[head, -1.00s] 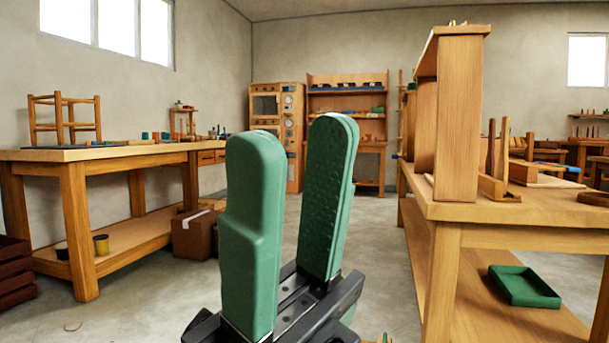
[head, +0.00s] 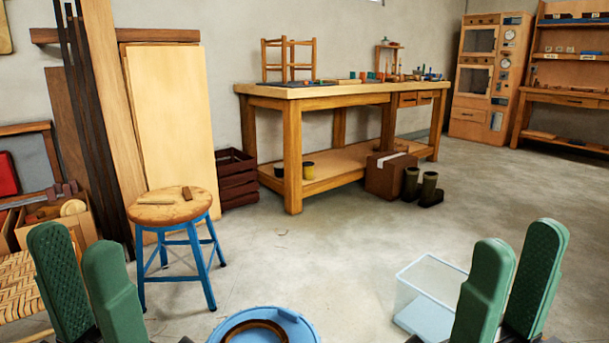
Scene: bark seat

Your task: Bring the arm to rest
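My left gripper (head: 78,248) is at the lower left of the head view. Its two green fingers stand upright and apart, with nothing seen between them. My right gripper (head: 518,243) is at the lower right, also with green fingers upright, apart and empty. The textured inner face of one finger shows on each gripper. The wrists and most of both arms are below the picture edge.
A blue-legged stool (head: 160,212) stands right of my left gripper. A woven seat (head: 22,288) is at its left. A blue basin (head: 303,329) with a ring and a clear bin (head: 408,300) lie between the grippers. A workbench (head: 292,100) stands behind; the middle floor is open.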

